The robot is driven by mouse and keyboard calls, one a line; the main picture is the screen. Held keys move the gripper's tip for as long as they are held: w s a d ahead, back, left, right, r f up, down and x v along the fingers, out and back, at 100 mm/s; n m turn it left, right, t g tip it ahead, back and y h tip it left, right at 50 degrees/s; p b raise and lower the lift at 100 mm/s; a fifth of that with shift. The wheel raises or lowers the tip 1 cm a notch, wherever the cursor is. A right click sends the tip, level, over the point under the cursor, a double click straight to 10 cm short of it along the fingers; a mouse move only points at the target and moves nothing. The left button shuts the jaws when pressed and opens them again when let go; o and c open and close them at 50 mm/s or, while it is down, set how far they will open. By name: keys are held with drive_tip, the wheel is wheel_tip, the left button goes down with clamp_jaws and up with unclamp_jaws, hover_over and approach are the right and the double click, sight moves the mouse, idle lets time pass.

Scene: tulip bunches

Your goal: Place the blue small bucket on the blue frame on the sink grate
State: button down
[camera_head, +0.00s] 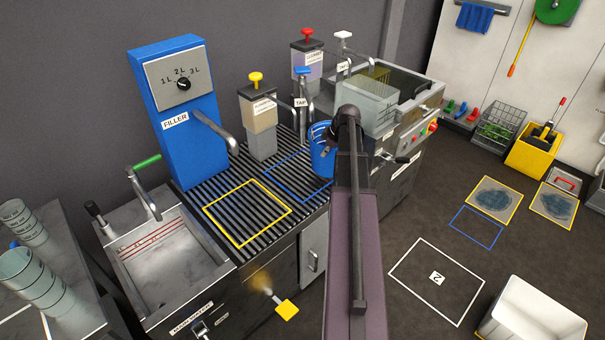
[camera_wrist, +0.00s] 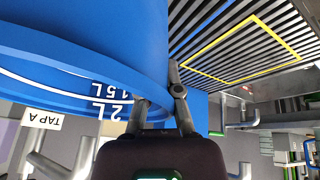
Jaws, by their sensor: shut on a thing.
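The small blue bucket (camera_head: 321,158) is at the right part of the blue frame in the head view, partly hidden by my arm. In the wrist view the bucket (camera_wrist: 110,35) fills the upper left, with white 2 L and 1.5 L marks. My gripper (camera_wrist: 160,95) is shut on its wall; in the head view the fingers are mostly hidden behind my arm. The blue frame (camera_head: 283,187) is an outline on the black sink grate (camera_head: 193,199). The bucket overlaps its right side in the picture. I cannot tell if the bucket touches the grate.
A yellow frame (camera_head: 265,195) lies left of the blue one, empty. The blue filler (camera_head: 170,125) and the yellow-knobbed dispenser (camera_head: 261,125) stand behind the grate. A tap (camera_head: 302,100) with a blue top stands behind the bucket. A steel sink basin (camera_head: 165,255) is at the left.

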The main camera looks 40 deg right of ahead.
drive_tip(key=s+a+m+h, duration=0.2)
drive_tip(key=a+m, duration=0.4)
drive_tip(key=a, duration=1.1)
drive_tip(key=shift+r, duration=0.25)
drive_tip(key=w+d+f+b, duration=0.1)
drive_tip(key=w+d, duration=0.8)
drive_tip(key=w, duration=0.4)
drive_tip(key=shift+f, duration=0.35)
drive_tip(key=shift+f+b, duration=1.7)
drive_tip(key=shift+b, duration=0.1)
drive_tip(key=shift+f, duration=0.1)
drive_tip(key=c, duration=0.8)
unclamp_jaws()
